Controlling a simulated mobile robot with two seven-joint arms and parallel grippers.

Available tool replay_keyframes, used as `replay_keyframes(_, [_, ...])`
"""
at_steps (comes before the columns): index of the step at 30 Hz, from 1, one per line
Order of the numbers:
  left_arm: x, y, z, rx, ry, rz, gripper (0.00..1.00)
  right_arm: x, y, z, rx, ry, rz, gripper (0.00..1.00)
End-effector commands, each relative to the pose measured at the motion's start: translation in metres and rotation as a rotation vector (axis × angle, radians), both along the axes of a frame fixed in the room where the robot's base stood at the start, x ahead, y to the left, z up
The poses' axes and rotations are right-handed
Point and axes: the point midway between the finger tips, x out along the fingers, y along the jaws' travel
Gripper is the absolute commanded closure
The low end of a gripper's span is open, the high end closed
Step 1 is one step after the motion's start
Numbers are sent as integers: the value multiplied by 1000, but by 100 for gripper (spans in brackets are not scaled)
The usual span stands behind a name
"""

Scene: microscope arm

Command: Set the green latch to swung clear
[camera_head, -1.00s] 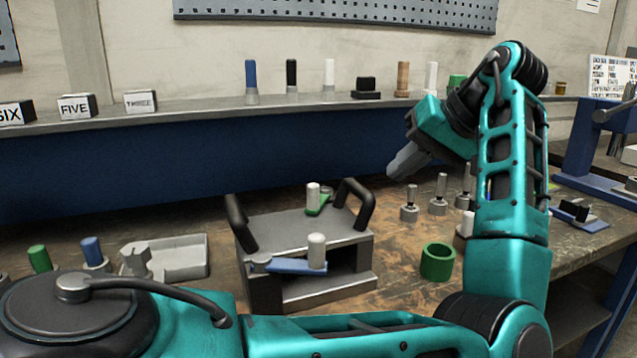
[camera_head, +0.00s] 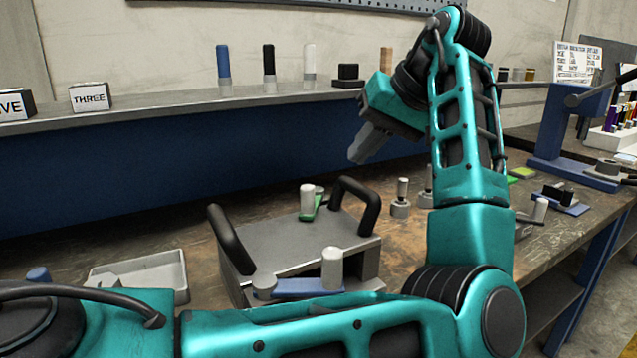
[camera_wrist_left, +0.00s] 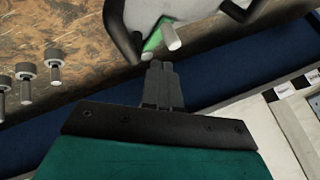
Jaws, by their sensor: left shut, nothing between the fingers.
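The green latch (camera_head: 311,209) lies on top of a grey metal fixture (camera_head: 300,239) with two black handles, at its back edge. A white knob stands on the latch. The latch also shows in the left wrist view (camera_wrist_left: 157,38), beyond the fingertips. A blue latch (camera_head: 308,287) with a white knob lies along the fixture's front. My left gripper (camera_head: 357,158) is shut and empty, above and to the right of the green latch and apart from it. In the left wrist view, its closed fingers (camera_wrist_left: 160,66) point toward the fixture. My right gripper is not in view.
A blue-fronted shelf (camera_head: 150,160) runs behind the bench and holds pegs and a THREE block (camera_head: 91,97). A grey tray (camera_head: 140,272) sits left of the fixture. Grey posts (camera_head: 401,199) stand to its right. A blue stand (camera_head: 572,135) is at the far right.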

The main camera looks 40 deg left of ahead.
Motion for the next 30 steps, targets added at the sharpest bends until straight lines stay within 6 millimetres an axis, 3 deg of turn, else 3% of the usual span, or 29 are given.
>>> replay_keyframes(17, [0,2,-5,-3,-1,-2,100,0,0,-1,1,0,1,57])
replay_keyframes(30, [-6,45,-63,-4,0,0,100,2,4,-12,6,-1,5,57])
